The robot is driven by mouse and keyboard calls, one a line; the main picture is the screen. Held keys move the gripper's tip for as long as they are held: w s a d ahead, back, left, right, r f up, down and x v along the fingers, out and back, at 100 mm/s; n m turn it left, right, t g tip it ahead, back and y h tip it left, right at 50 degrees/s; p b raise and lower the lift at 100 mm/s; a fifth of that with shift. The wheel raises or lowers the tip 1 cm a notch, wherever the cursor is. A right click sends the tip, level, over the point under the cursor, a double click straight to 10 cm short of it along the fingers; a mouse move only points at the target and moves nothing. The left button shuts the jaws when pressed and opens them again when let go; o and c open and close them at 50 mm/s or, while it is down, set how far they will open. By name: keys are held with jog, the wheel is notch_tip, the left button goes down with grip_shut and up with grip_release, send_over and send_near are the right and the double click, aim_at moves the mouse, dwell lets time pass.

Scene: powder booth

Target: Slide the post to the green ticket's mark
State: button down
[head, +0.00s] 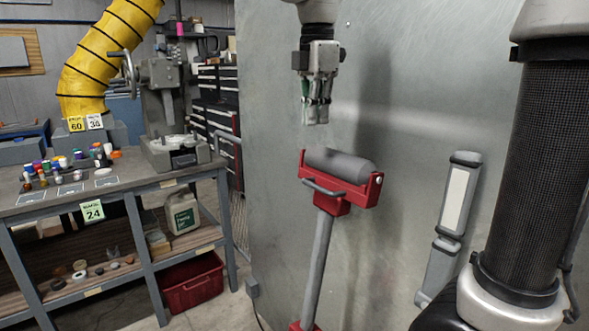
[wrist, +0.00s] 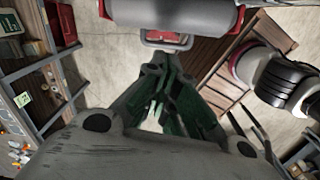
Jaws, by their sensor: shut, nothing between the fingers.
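A roller stand has a grey roller (head: 338,166) in a red bracket (head: 330,207) with a grey handle, on a slanting grey post (head: 318,262). My gripper (head: 316,122) is above the roller, pointing down, apart from it, shut and empty. In the wrist view, the gripper fingers (wrist: 162,74) meet below the roller (wrist: 172,14) and the handle (wrist: 166,41) in the picture. A pale green ticket reading 24 (head: 93,211) hangs on the workbench front edge; a pale green ticket (wrist: 22,99) shows at the left of the wrist view. I cannot make out a mark on the post.
The workbench (head: 140,172) at left bears small jars and a grey machine (head: 165,100). A red bin (head: 190,282) sits below. A grey metal wall (head: 410,120) stands behind the stand. A brown slatted surface (wrist: 205,65) shows in the wrist view.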

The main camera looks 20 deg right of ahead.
notch_tip(320, 180, down, 13)
jog(key=w+a+n, duration=0.1)
jog(key=a+n, duration=0.1)
jog(key=shift+w+f, duration=0.15)
jog(key=shift+w, duration=0.25)
jog(key=shift+a, duration=0.1)
notch_tip(320, 180, down, 18)
jog(key=s+a, duration=0.1)
jog(key=a, duration=0.1)
jog(key=shift+a, duration=0.25)
jog(key=shift+s, duration=0.1)
dwell(0.3)
